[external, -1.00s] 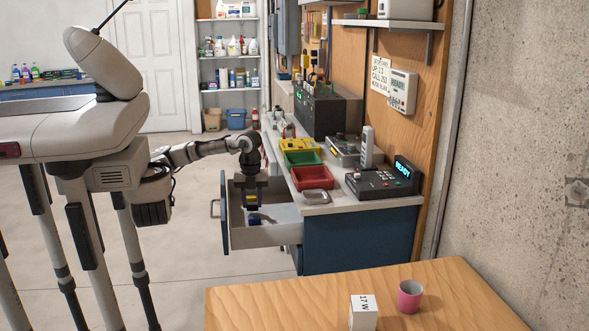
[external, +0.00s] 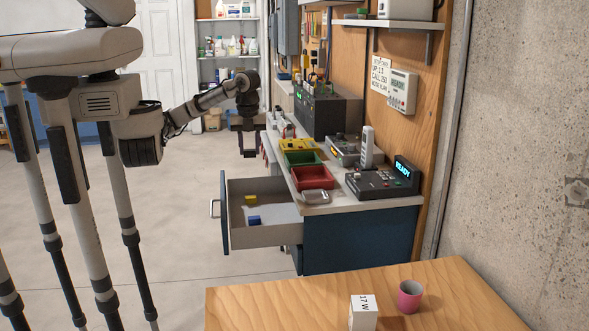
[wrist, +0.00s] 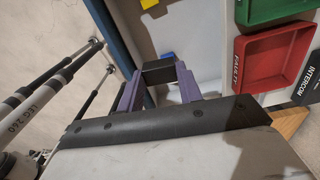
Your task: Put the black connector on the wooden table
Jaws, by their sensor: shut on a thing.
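My gripper (external: 248,150) is raised, to the left of the workbench and higher than the open drawer. In the wrist view its purple fingers are shut on the black connector (wrist: 158,72), a dark block between the fingertips. In the external view the connector is too small and dark to tell from the gripper. The wooden table (external: 270,300) is in the foreground, well apart from my gripper.
The open drawer (external: 275,235) holds a yellow block (external: 250,199) and a blue block (external: 254,220). A white box marked 17 W (external: 362,314) and a pink cup (external: 410,296) stand on the table, whose left part is clear. Red and green bins (external: 312,178) sit on the workbench.

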